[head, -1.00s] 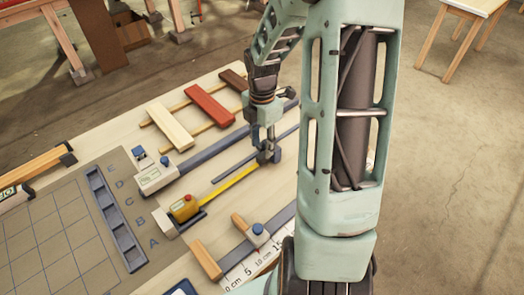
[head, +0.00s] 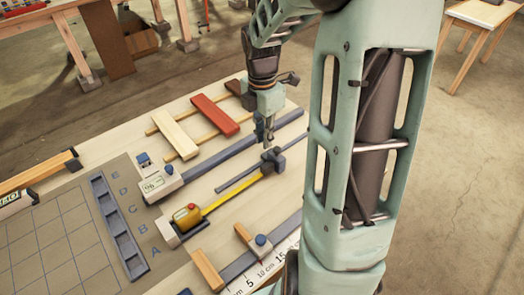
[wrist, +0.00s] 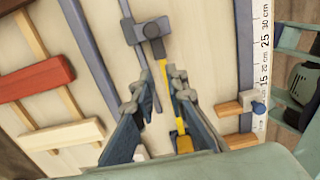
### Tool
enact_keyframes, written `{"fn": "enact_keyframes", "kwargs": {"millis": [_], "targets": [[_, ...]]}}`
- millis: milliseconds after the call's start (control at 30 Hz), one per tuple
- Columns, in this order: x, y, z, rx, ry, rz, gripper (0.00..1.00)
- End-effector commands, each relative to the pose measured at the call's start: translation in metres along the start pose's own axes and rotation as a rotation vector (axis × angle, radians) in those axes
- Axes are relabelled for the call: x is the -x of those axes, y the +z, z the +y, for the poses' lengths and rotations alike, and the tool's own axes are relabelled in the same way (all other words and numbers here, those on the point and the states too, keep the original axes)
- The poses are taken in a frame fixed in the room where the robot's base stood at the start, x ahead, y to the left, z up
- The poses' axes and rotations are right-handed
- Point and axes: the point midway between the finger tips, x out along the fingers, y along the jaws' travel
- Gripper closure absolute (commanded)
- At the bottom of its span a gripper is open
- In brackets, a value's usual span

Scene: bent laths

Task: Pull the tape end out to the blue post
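The yellow tape measure (head: 187,214) with a red button sits in a dark holder on the bench. Its yellow tape (head: 232,192) is drawn out to a dark grey block (head: 272,160) at the tape end. The block, with a round knob on top, also shows in the wrist view (wrist: 152,29), beside a thin dark rail. My gripper (head: 266,139) is above and just behind the block, apart from it. In the wrist view its fingers (wrist: 155,84) are spread with nothing held between them. I cannot tell for sure which part is the blue post.
A sliding stop with a blue knob (head: 261,241) stands by a white ruler (head: 248,284) in front. A white device (head: 160,183) on a dark bar and wooden slats, one red (head: 214,115), lie behind. A gridded mat (head: 60,235) is at left.

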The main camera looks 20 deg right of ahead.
Motion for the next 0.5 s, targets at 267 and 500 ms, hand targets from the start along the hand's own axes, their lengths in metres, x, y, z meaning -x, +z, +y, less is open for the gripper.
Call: {"fn": "enact_keyframes", "kwargs": {"millis": [267, 500], "targets": [[-0.011, -0.056, 0.001, 0.011, -0.018, -0.124, 1.00], [-0.013, -0.086, -0.001, 0.005, 0.003, -0.202, 1.00]]}}
